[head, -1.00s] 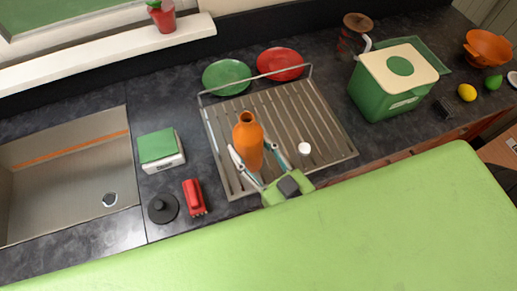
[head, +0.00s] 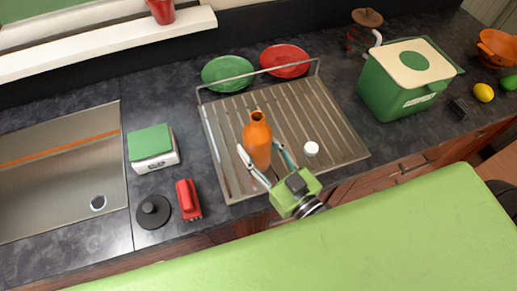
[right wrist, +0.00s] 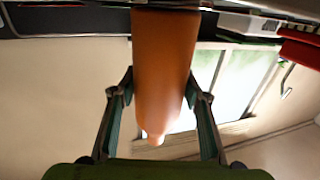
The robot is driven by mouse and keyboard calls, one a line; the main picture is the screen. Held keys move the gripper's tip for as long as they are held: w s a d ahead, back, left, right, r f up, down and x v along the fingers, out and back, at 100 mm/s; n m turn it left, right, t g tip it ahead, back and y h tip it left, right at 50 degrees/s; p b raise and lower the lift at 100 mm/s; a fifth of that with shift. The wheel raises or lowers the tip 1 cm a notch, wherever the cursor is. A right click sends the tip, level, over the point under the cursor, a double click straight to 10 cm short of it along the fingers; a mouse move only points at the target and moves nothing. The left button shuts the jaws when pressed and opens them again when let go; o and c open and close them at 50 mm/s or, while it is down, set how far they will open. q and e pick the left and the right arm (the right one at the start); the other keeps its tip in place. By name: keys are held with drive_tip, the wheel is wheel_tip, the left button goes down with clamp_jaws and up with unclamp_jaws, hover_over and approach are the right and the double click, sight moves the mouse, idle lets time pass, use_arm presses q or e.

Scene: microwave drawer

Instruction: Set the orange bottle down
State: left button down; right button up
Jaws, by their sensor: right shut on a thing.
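The orange bottle (head: 257,145) stands upright in the head view, over the left-middle part of the metal drying rack (head: 318,100). I cannot tell whether its base touches the rack. My right gripper (head: 266,164) is shut on the bottle, with one finger on each side. In the right wrist view the bottle (right wrist: 162,65) runs between the two fingers of the gripper (right wrist: 160,92), its narrow neck pointing down in the picture. My left gripper is not in view.
A small white object (head: 311,148) is on the rack right of the bottle. Green (head: 227,73) and red (head: 285,60) plates lie behind. A green box (head: 403,85) stands right; a scale (head: 152,147), red item (head: 188,200) and sink (head: 62,165) are left.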

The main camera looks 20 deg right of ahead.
drive_tip(key=shift+f, duration=0.1)
drive_tip(key=o, duration=1)
drive_tip(key=shift+s+r, duration=0.1)
drive_tip(key=shift+r, duration=0.1)
drive_tip(key=shift+s+d+f, duration=0.15)
drive_tip(key=shift+s, duration=0.15)
drive_tip(key=b+v, duration=0.3)
drive_tip(key=v, duration=0.7)
drive_tip(key=shift+s+d, duration=0.2)
drive_tip(key=shift+s, duration=0.4)
